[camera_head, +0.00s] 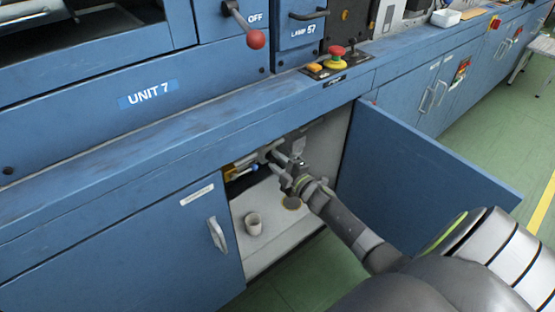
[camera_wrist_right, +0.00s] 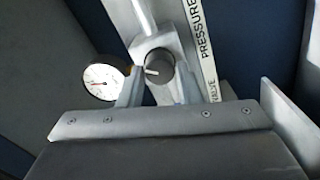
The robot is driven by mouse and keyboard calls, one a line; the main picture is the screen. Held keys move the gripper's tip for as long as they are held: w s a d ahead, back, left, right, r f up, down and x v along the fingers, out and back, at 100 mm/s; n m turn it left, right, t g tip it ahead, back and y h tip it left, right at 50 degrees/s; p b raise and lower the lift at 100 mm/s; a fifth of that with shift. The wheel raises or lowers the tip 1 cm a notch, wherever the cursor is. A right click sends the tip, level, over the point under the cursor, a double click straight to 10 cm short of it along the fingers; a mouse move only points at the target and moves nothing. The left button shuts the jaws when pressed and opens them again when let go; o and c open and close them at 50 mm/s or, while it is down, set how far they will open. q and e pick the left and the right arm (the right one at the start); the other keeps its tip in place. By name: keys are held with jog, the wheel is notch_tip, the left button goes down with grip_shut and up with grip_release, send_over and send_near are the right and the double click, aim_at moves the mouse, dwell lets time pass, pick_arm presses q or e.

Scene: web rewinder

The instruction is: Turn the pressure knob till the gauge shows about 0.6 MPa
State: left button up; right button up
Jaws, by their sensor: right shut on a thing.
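The pressure knob (camera_wrist_right: 159,66) is dark and round with a pale pointer line, in the right wrist view. My right gripper (camera_wrist_right: 160,78) is shut on it, one finger on each side. The gauge (camera_wrist_right: 103,78) has a white round face with a red needle, just left of the knob; its figures are too small to read. In the head view my right gripper (camera_head: 282,160) reaches into the open cabinet, and the knob and gauge cannot be made out there. My left gripper is in neither view.
The cabinet door (camera_head: 420,160) stands open to the right of my arm. A label reading PRESSURE (camera_wrist_right: 200,35) runs beside the knob. The blue counter edge (camera_head: 215,130) lies above the opening.

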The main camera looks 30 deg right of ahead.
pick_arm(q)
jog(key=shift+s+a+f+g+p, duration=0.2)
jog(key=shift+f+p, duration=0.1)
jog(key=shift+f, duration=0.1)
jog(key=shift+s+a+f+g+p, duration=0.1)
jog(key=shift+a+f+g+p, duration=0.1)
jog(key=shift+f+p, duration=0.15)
pick_arm(e)
jog(key=shift+m, duration=1.2)
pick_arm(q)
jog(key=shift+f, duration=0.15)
pick_arm(e)
jog(key=o, duration=1)
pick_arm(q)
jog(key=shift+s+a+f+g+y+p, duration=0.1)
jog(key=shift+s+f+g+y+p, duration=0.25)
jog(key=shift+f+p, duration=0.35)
pick_arm(e)
jog(key=s, duration=0.5)
jog(key=s+d, duration=0.1)
jog(key=s, duration=1.1)
jog(key=shift+s+d, duration=0.2)
jog(key=shift+s, duration=0.05)
